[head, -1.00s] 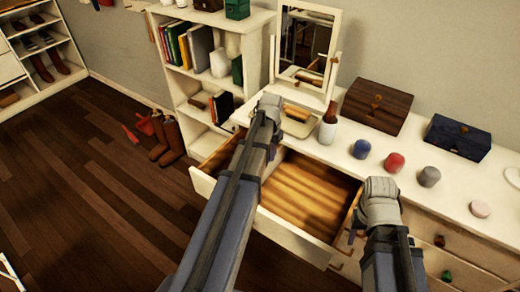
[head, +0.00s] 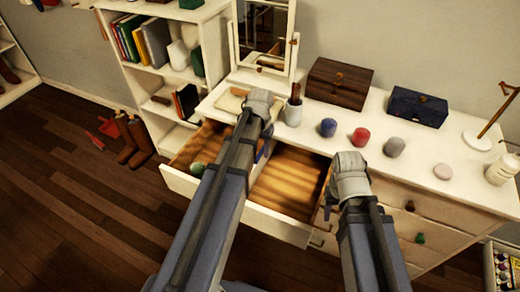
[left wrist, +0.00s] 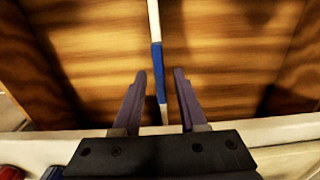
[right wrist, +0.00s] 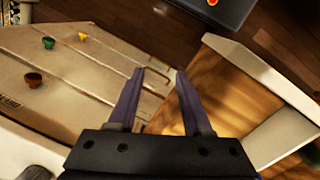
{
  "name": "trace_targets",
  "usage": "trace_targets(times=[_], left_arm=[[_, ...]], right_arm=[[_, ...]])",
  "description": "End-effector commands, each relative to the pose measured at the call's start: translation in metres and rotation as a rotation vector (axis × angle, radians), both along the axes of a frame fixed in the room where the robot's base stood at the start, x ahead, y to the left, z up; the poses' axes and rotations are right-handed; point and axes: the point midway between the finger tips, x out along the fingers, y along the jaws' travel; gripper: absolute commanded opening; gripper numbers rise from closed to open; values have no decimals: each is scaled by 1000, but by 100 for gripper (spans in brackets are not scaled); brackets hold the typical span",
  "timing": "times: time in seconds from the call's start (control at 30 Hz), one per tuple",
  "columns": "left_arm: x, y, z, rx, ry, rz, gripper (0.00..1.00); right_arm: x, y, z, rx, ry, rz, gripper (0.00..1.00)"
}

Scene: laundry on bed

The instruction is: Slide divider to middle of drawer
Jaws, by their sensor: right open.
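The drawer (head: 288,228) is pulled out of the white dresser and has a wood-grain floor. Its thin white divider with a blue band (left wrist: 157,65) runs between the fingers of my left gripper (left wrist: 160,74) in the left wrist view. Those fingers are open, with a gap visible on each side of the divider. In the head view my left arm covers most of the divider; only a bit of blue (head: 263,150) shows beside it. My right gripper (right wrist: 160,74) is open and empty, outside the drawer near its right end.
The dresser top (head: 310,118) holds a mirror (head: 262,35), a cup (head: 293,112), a wooden box (head: 338,84), a blue box (head: 417,105) and several small jars. A bookshelf (head: 165,75) stands at the left. Bare floor lies in front of the drawer.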

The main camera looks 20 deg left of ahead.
Motion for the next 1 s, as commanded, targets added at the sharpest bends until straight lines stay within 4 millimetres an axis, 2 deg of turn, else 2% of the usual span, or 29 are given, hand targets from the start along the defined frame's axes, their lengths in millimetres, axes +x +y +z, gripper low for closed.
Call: trace_targets(times=[0.27,0.47,1.0], left_arm=[[0,0,0,0,0,0,45],[0,0,8,0,0,0,45],[0,0,72,0,0,0,45]], right_arm=[[0,0,0,0,0,0,50],[0,0,8,0,0,0,50],[0,0,72,0,0,0,50]])
